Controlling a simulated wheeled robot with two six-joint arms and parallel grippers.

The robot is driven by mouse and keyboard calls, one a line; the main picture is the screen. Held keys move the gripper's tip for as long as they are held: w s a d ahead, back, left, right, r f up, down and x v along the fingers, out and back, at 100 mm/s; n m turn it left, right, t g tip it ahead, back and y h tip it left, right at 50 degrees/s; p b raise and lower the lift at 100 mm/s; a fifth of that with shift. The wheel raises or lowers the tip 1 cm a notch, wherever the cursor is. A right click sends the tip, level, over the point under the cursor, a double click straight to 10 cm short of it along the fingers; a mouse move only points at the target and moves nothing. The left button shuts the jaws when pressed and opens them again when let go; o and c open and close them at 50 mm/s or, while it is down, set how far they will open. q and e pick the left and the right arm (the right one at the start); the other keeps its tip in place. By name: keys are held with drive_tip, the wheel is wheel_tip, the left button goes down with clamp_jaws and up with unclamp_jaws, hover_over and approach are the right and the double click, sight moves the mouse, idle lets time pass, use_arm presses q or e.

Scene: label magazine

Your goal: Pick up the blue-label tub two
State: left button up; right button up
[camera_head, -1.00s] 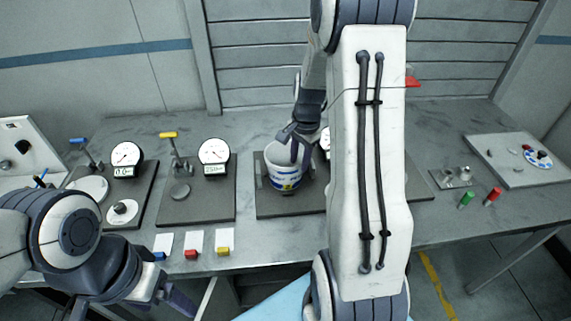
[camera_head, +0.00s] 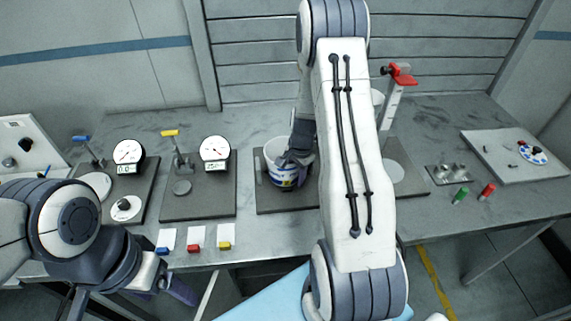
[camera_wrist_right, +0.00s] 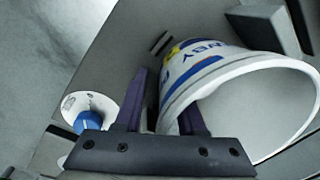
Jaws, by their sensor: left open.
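The white tub with a blue and yellow label (camera_head: 283,176) stands on a dark base plate (camera_head: 262,200) at the middle of the bench. It also shows large in the right wrist view (camera_wrist_right: 205,62). My right gripper (camera_head: 294,160) is down at the tub's rim, its tips partly hidden in the head view. In the right wrist view its fingers (camera_wrist_right: 165,112) straddle the tub's wall, one inside and one outside, with a gap between them. My left gripper (camera_head: 168,286) is open and empty at the bench's front left.
Two dial gauge stations (camera_head: 215,148) (camera_head: 128,152) stand left of the tub. Small blue, red and yellow blocks (camera_head: 194,248) lie by white cards at the front edge. A red-topped stand (camera_head: 400,72) and a green and a red cylinder (camera_head: 486,191) are to the right.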

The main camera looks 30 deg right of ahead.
clamp_jaws()
idle(1.4)
